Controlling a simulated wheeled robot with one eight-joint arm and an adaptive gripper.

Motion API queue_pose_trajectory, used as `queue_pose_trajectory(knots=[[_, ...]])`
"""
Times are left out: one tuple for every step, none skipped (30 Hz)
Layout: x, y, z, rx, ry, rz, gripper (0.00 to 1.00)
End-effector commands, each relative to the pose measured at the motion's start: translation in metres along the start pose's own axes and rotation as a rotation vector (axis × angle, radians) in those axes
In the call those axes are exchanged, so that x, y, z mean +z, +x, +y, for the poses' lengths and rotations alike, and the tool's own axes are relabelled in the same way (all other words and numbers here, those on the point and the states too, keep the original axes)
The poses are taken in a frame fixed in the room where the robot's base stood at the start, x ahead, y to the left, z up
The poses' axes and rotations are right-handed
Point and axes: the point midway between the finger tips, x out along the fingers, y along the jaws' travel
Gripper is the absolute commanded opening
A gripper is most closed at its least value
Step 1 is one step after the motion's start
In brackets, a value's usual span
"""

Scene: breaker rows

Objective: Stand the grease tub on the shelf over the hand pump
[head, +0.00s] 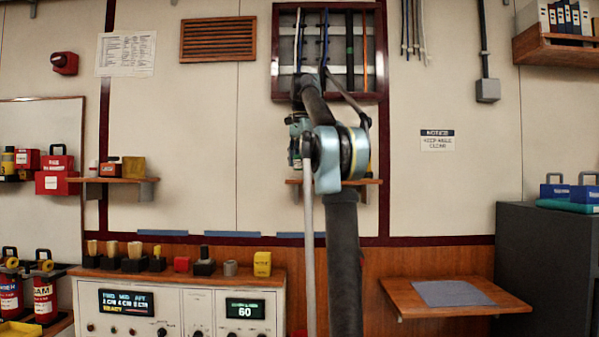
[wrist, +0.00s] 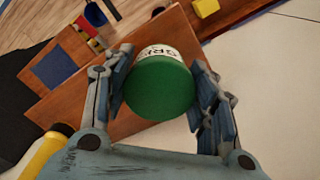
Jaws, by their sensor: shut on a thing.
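The grease tub (wrist: 160,88) has a green lid and a white label with partly readable lettering. It sits between the two fingers of my gripper (wrist: 161,62), which is shut on it. A brown wooden board (wrist: 60,103) shows behind the tub in the wrist view; I cannot tell whether the tub touches it. In the head view my arm covers the middle of a small wall shelf (head: 368,182), and my gripper and the tub are not clearly visible there. I cannot clearly make out the hand pump in either view.
Another wall shelf (head: 112,181) at left holds small items. A control cabinet (head: 180,309) stands below with a row of small objects on top. At right are a low wooden table (head: 410,301) with a grey mat and a dark cabinet (head: 545,260).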

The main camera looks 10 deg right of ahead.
Motion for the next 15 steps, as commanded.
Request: queue_pose_trajectory(knots=[[0.001, 0.006, 0.001, 0.000, 0.000, 0.000, 0.19], [0.000, 0.010, 0.000, 0.000, 0.000, 0.000, 0.19], [0.000, 0.015, 0.000, 0.000, 0.000, 0.000, 0.19], [0.000, 0.018, 0.000, 0.000, 0.000, 0.000, 0.19], [0.000, 0.021, 0.000, 0.000, 0.000, 0.000, 0.19], [0.000, 0.024, 0.000, 0.000, 0.000, 0.000, 0.19], [0.000, 0.026, 0.000, 0.000, 0.000, 0.000, 0.19], [0.000, 0.028, 0.000, 0.000, 0.000, 0.000, 0.19], [0.000, 0.029, 0.000, 0.000, 0.000, 0.000, 0.19], [0.000, 0.030, 0.000, 0.000, 0.000, 0.000, 0.19], [0.000, 0.030, 0.000, 0.000, 0.000, 0.000, 0.19], [0.000, 0.030, 0.000, 0.000, 0.000, 0.000, 0.19], [0.000, 0.030, 0.000, 0.000, -0.001, 0.000, 0.19], [0.001, 0.030, 0.000, 0.000, -0.001, 0.000, 0.19], [0.000, 0.030, 0.000, 0.000, -0.001, 0.000, 0.19]])
